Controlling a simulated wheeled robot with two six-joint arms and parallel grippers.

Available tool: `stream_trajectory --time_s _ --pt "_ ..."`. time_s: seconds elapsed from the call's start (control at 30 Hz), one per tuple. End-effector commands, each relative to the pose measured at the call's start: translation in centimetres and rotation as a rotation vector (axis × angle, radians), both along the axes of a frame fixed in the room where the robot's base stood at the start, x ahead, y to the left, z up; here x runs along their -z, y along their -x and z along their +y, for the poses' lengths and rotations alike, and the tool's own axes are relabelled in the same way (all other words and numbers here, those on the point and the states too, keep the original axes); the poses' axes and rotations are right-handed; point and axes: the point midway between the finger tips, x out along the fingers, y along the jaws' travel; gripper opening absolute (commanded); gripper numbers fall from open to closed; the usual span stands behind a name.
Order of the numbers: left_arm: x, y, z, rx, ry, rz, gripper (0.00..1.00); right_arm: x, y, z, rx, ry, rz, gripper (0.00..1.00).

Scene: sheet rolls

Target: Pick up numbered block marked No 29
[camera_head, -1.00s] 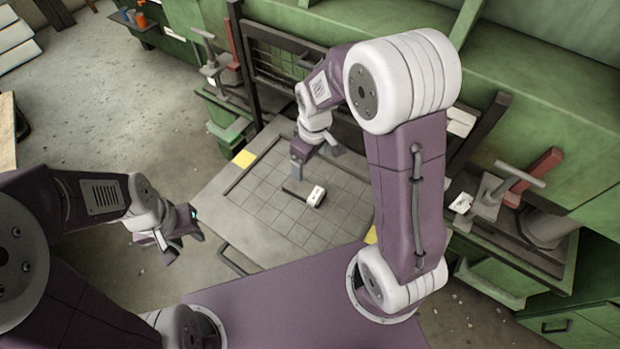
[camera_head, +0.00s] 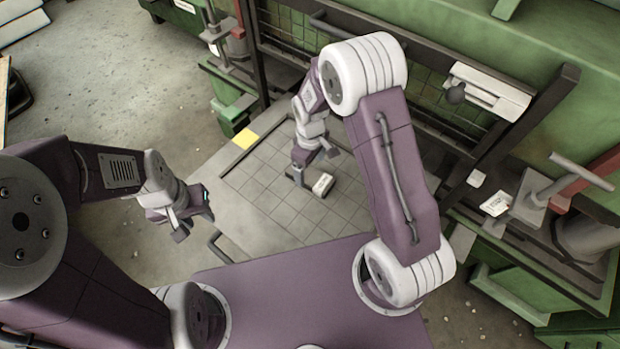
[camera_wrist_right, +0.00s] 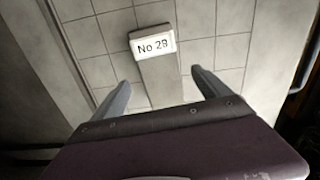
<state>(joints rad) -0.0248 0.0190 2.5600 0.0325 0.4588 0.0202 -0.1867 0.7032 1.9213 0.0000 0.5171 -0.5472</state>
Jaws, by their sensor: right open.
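The numbered block (camera_head: 323,184) lies on the gridded tray floor (camera_head: 262,185) in the head view, its white label facing up. In the right wrist view the label on the block (camera_wrist_right: 152,43) seems to read No 29, with the last digit a little blurred. My right gripper (camera_head: 312,163) is open and close to the block in the head view. In the right wrist view its fingers (camera_wrist_right: 163,88) stand apart, one on each side of the block's grey body; I cannot tell whether they touch it. My left gripper (camera_head: 193,222) is open and empty, away to the left.
A yellow patch (camera_head: 246,138) marks the tray's far left corner. A dark frame with a mesh panel (camera_head: 290,35) stands behind the tray. A clamp-like fixture (camera_head: 540,195) and a white label card (camera_head: 496,203) are to the right. The tray floor around the block is clear.

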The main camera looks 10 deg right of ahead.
Motion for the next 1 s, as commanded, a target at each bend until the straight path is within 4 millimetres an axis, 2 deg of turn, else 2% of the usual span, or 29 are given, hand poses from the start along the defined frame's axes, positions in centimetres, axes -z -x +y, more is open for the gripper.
stream_trajectory --time_s 0.3,0.5,0.53,0.83,1.0 --pt "2.1 0.0 0.0 0.0 0.0 0.0 0.36 5.0 0.0 0.1 0.0 0.0 0.003 0.87" --pt "1.9 0.0 0.0 0.0 0.0 0.0 0.36 5.0 -0.1 0.1 0.0 -0.001 -0.001 0.87" --pt "1.9 0.0 0.0 0.0 0.0 0.0 0.36 5.0 -0.1 0.1 0.0 -0.001 -0.001 0.84" --pt "1.9 0.0 0.0 0.0 0.0 0.0 0.36 5.0 -0.1 0.1 0.0 -0.001 -0.001 0.01" --pt "1.9 0.0 0.0 0.0 0.0 0.0 0.36 5.0 -0.2 0.1 0.0 -0.001 -0.001 0.0"
